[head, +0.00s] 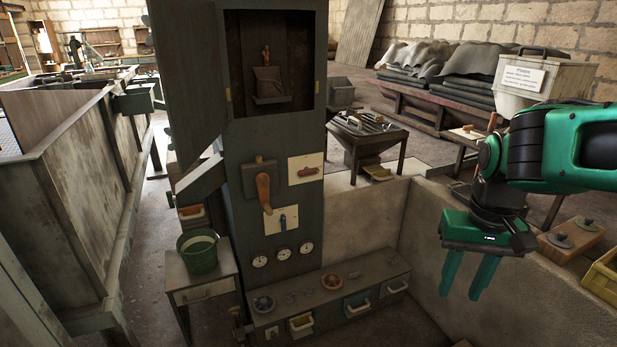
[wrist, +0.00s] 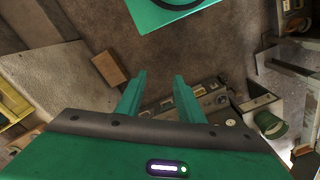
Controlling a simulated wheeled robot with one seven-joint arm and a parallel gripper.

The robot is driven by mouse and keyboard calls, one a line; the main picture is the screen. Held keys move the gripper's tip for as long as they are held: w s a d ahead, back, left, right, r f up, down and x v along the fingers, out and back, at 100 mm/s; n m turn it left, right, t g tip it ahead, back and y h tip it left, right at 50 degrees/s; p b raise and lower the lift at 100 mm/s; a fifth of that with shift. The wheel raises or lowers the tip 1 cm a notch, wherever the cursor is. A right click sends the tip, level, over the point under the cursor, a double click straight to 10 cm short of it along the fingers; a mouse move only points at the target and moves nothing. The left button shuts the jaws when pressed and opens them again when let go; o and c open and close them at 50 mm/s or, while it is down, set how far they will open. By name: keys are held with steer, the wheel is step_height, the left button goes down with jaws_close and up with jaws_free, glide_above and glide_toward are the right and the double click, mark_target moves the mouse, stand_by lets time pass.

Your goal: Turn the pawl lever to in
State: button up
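A dark upright cabinet (head: 228,150) stands in the middle of the head view. Its front carries a large orange-brown handle (head: 264,192) hanging down, a small red lever (head: 307,172) lying nearly level on a cream plate, and a small blue lever (head: 283,221) pointing up-down on another cream plate. An open recess above holds a small wooden-handled part (head: 266,57). Labels are too small to read, so I cannot tell which is the pawl lever. My green gripper (head: 462,291) hangs at the right, fingers apart and empty, away from the cabinet; its fingers also show in the wrist view (wrist: 159,79).
A low bench (head: 350,285) with drawers and round knobs runs below the panel. A green bucket (head: 197,252) stands on a small table at left, also in the wrist view (wrist: 270,124). A low pale wall (head: 470,275) lies behind my gripper. A yellow crate (head: 603,275) sits far right.

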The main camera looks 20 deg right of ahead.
steer(key=w+d+f+t, duration=0.1)
steer(key=w+t, duration=0.1)
steer(key=w, duration=0.9)
steer(key=m+t+y, duration=0.1)
steer(key=m+t, duration=1)
steer(key=t, duration=0.5)
glide_toward(309, 173)
steer(key=w, duration=0.8)
steer(key=shift+w+a+r, duration=0.1)
steer(key=shift+w+a, duration=0.1)
steer(key=shift+a, duration=0.1)
jaws_close()
